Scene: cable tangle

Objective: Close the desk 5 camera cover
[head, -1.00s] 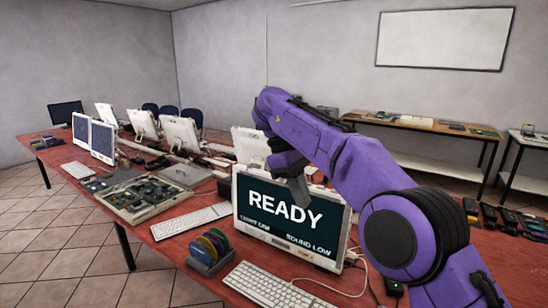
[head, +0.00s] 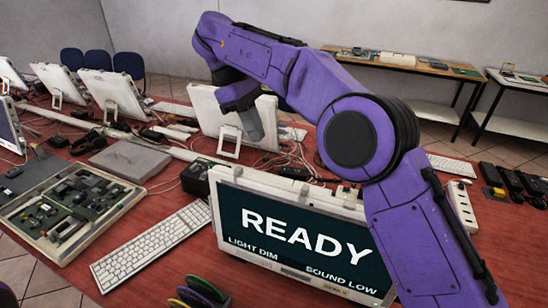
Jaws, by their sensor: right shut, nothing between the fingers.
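A white-framed monitor (head: 298,232) stands in the foreground, its dark screen reading READY, LIGHT DIM and SOUND LOW. A small label (head: 335,289) on its lower bezel is too small to read. I cannot make out a camera cover on its top edge, and my arm hides its upper right corner. My right gripper (head: 254,132) points down above and beyond this monitor, shut and empty. In the picture it overlaps the white back of another monitor (head: 215,112); I cannot tell whether it touches. My left gripper is out of view.
A white keyboard (head: 150,245) and a tray of circuit parts (head: 65,215) lie left of the READY monitor. A dark box (head: 198,178) and loose cables crowd its back. More monitors (head: 120,105) stand farther left. A power strip (head: 462,205) lies at right.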

